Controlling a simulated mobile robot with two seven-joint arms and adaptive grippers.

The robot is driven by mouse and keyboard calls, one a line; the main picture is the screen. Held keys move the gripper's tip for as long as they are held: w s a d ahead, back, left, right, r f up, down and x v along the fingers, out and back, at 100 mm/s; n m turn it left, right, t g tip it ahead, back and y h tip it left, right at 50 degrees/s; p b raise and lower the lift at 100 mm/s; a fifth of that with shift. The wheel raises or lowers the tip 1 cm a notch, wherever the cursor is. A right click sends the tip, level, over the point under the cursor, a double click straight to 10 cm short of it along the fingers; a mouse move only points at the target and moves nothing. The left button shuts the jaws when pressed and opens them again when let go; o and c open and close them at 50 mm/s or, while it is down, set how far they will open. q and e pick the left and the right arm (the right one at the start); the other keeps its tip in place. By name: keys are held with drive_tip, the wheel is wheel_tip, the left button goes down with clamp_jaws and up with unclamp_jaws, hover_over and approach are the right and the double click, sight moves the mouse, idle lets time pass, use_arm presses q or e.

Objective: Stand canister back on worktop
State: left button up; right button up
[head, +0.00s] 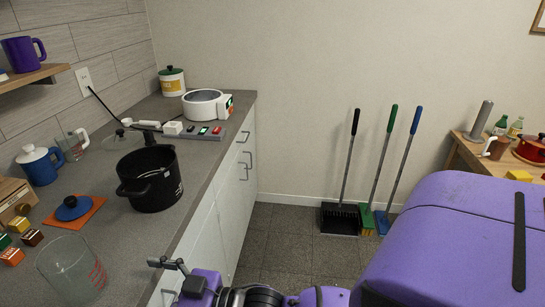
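A white canister (172,84) with a dark green lid and a yellow label stands upright at the far end of the grey worktop (222,128), near the wall corner. No gripper is near it. One gripper (165,271) of mine shows at the bottom, beside the worktop's front edge and well short of the canister. Its purple arm comes in from the right, so I take it as my right one. I see nothing held. My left gripper is out of view.
A white round appliance (205,104) and a switch strip (199,132) stand before the canister. Brooms (378,165) lean on the wall. The floor between is clear.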

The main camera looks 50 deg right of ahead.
drive_tip(key=s+d+f+m+g+h, duration=0.1)
drive_tip(key=s+d+f+m+h, duration=0.2)
drive_tip(key=s+f, duration=0.5)
drive_tip(key=s+d+f+m+g+h, duration=0.15)
drive_tip(key=s+d+f+h, duration=0.3)
drive_tip(key=f, duration=0.75)
drive_tip(key=s+d+f+m+g+h, duration=0.1)
drive_tip(key=s+d+f+g, duration=0.1)
drive_tip(key=s+f, duration=0.3)
drive_tip(key=s+d+f+m+g+h, duration=0.1)
drive_tip(key=s+d+f, duration=0.3)
drive_tip(key=s, duration=0.9)
drive_tip(key=shift+f+g+h, duration=0.55)
drive_tip(key=shift+f, duration=0.3)
